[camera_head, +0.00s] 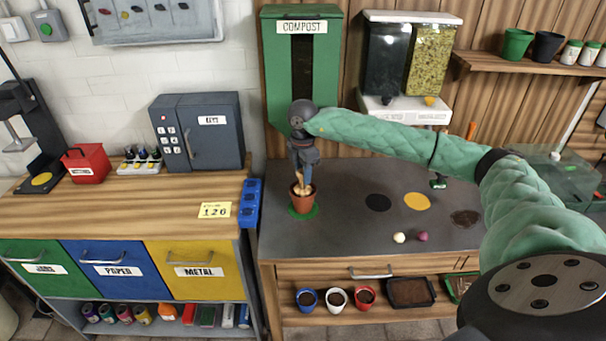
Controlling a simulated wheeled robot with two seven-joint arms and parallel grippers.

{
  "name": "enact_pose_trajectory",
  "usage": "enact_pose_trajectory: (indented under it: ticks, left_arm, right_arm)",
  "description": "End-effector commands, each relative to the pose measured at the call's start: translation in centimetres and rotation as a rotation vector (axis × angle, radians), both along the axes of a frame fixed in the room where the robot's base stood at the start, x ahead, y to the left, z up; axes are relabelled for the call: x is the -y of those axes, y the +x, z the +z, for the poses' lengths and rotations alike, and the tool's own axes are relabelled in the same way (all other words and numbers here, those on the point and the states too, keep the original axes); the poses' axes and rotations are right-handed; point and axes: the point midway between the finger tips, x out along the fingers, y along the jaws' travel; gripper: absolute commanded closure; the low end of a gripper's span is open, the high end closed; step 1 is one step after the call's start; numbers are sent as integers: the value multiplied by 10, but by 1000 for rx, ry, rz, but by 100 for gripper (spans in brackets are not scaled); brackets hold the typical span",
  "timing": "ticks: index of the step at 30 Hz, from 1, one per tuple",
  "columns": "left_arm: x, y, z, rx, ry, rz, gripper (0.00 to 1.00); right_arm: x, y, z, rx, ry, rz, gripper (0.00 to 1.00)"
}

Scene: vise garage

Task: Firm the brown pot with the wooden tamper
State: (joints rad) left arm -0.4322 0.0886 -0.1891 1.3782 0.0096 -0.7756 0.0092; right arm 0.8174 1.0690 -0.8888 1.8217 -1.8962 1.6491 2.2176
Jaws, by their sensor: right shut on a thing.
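The brown pot (304,205) stands upright on a green round mark (293,212) near the left front of the grey bench top. My right gripper (303,172) points down right above the pot and is shut on the wooden tamper (300,189). The tamper's light wooden part reaches down to the pot's mouth. I cannot tell whether it presses on the soil, as the pot's inside is mostly hidden. My left gripper is not in view.
The green compost bin (276,90) stands behind the pot. Black (378,202), yellow (417,201) and brown (466,218) round marks lie to the right. A white ball (399,238) and a purple ball (423,237) lie near the front edge. A blue holder (250,203) is left.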

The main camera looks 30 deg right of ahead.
Motion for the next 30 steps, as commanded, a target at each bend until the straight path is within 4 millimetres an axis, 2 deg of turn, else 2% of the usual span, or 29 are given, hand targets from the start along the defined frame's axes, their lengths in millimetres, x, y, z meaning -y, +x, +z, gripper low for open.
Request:
enact_pose_trajectory:
  ticks: [24, 30]
  left_arm:
    - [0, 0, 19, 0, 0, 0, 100]
    - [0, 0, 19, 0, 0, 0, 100]
  right_arm:
    - [0, 1, 56, 3, 1, 0, 85]
    - [0, 0, 60, 2, 0, 0, 85]
